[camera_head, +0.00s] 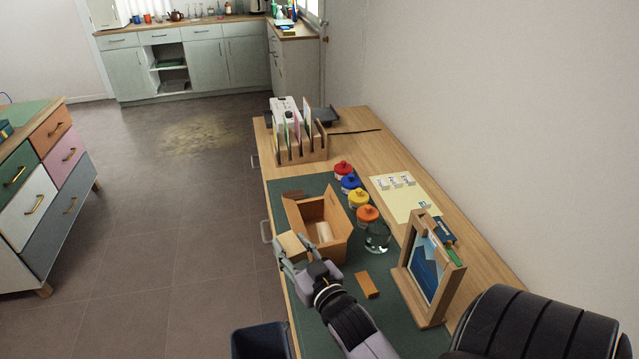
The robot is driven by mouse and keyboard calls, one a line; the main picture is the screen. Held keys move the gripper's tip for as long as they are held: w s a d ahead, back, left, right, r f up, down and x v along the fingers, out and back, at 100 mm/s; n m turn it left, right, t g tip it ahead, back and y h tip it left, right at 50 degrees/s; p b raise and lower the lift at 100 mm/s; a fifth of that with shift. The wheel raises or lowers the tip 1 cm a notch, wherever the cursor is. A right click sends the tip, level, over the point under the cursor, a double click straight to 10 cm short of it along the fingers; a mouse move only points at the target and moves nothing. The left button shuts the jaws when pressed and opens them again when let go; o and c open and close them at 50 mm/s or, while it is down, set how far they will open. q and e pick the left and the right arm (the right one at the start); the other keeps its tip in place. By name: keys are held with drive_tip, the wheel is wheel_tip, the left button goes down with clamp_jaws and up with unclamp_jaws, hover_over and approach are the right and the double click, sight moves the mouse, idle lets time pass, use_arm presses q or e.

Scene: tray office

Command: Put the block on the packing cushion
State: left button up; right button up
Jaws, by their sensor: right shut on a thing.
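A light wooden block (291,244) is at the front left side of an open wooden box (335,252). My right gripper (293,262) is shut on this block, its fingers at the block's near side. The block seems to be just outside the box wall; its height above the mat is hard to tell. Inside the box lies a small pale, rounded thing (324,232), which may be the packing cushion; the box walls partly hide it. My left gripper is not in view.
A brown block (367,285) lies on the green mat (385,308), right of my right gripper. A picture frame (433,268) stands farther right. Jars with coloured lids, one orange (368,214), line the box's right side. A file rack (302,146) stands at the back.

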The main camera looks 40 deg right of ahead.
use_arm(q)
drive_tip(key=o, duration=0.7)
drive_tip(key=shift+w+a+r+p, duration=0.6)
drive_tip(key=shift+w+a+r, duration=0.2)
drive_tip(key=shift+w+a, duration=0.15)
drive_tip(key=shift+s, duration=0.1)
use_arm(e)
drive_tip(key=w+d+r+m+g+h, duration=0.1)
drive_tip(key=w+d+r+h, duration=0.15)
drive_tip(key=d, duration=0.45)
drive_tip(key=w+d+r+m+h, duration=0.1)
drive_tip(key=w+d+m+h, duration=0.1)
drive_tip(key=w+d, duration=0.35)
use_arm(q)
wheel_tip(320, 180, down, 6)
drive_tip(key=b, duration=0.6)
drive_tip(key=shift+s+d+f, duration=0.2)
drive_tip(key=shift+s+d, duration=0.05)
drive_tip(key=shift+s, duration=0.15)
use_arm(e)
drive_tip(key=shift+y, duration=0.25)
drive_tip(key=shift+s+d+f, duration=0.25)
drive_tip(key=shift+f, duration=1)
drive_tip(key=shift+s+d+f, duration=0.25)
drive_tip(key=shift+d+f, duration=0.05)
drive_tip(key=shift+f, duration=0.9)
drive_tip(key=shift+s+d+f, duration=0.25)
drive_tip(key=shift+f, duration=1)
